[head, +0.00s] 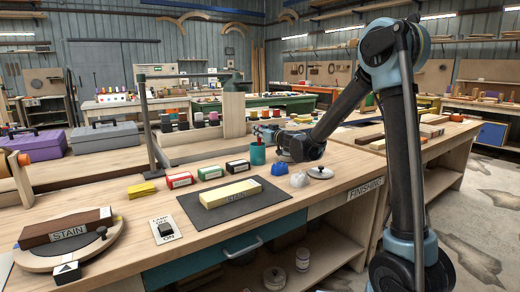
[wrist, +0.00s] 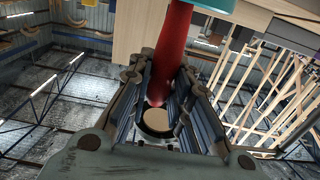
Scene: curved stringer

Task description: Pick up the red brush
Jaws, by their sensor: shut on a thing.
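The red brush (wrist: 175,45) shows in the wrist view as a red shaft running from the top edge down between my fingers. My gripper (wrist: 168,85) is shut on it, with a finger along each side. In the head view my gripper (head: 264,134) is at the back of the near bench, just above a teal cup (head: 257,155). The brush is too small or hidden to make out clearly there. A teal edge (wrist: 208,4) beside the brush at the top of the wrist view looks like the cup. I cannot tell whether the brush is still inside it.
Small red, green and black boxes (head: 210,172) stand left of the cup. A yellow-topped block (head: 230,194) lies on a dark mat (head: 275,196). A dark post (head: 148,125) stands behind left.

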